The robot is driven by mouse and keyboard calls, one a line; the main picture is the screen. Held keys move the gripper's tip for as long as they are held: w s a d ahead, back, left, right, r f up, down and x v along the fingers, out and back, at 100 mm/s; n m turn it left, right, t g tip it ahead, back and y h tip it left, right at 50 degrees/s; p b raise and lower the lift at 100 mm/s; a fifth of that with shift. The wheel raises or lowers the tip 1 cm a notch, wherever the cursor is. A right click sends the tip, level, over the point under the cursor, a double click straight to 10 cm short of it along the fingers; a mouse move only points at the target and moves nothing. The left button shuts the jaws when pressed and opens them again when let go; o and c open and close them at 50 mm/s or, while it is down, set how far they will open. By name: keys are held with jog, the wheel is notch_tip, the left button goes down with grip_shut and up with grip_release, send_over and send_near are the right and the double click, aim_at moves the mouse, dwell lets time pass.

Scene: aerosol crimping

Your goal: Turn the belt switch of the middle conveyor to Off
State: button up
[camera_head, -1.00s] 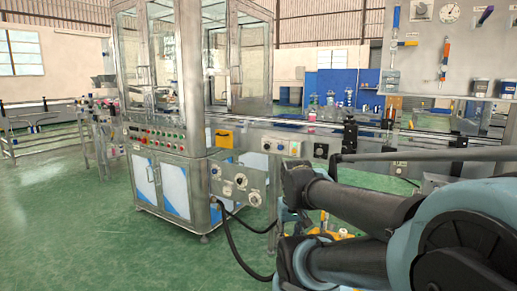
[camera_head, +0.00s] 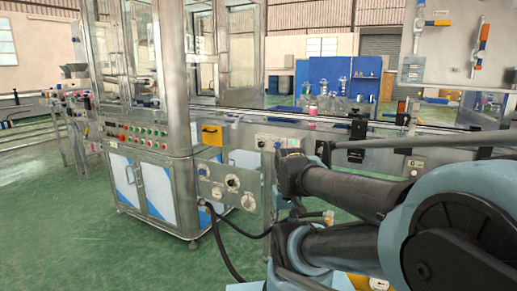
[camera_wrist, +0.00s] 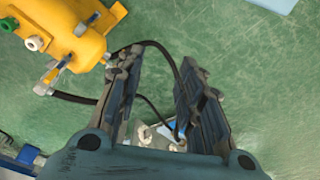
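A conveyor (camera_head: 385,134) runs from the crimping machine toward the right. On its near side is a grey control box (camera_head: 275,142) with a blue knob and a white dial. Another small box (camera_head: 322,150) sits to its right, partly behind my arm. I cannot tell which knob is the belt switch or how it is set. In the wrist view my gripper (camera_wrist: 158,64) is open and empty, its fingers pointing over the green floor. My arm covers the lower right of the head view, and the gripper's fingers cannot be made out there.
The steel and glass machine (camera_head: 150,190) stands at left, with a panel of dials (camera_head: 232,184) at its right corner and a black hose hanging below. A yellow device (camera_wrist: 72,28) and cables lie near my gripper in the wrist view. The green floor is open at lower left.

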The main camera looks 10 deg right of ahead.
aim_at(260, 145)
jog(key=shift+o, duration=0.9)
jog(key=shift+s+r, duration=0.2)
jog(key=shift+s, duration=0.1)
jog(key=w+d+r+m+t+h, duration=0.2)
jog(key=w+d+r+h, duration=0.15)
jog(key=w, duration=0.85)
jog(key=w+d+r+m+t+h, duration=0.2)
jog(key=w+r+h, duration=0.2)
jog(key=w, duration=0.8)
jog(key=w+a+r+m+t+h, duration=0.25)
jog(key=w+a+t, duration=0.55)
jog(key=w+a, duration=0.9)
jog(key=shift+m+h, duration=0.25)
jog(key=shift+h, duration=0.05)
jog(key=x, duration=1.9)
jog(key=shift+f, duration=0.1)
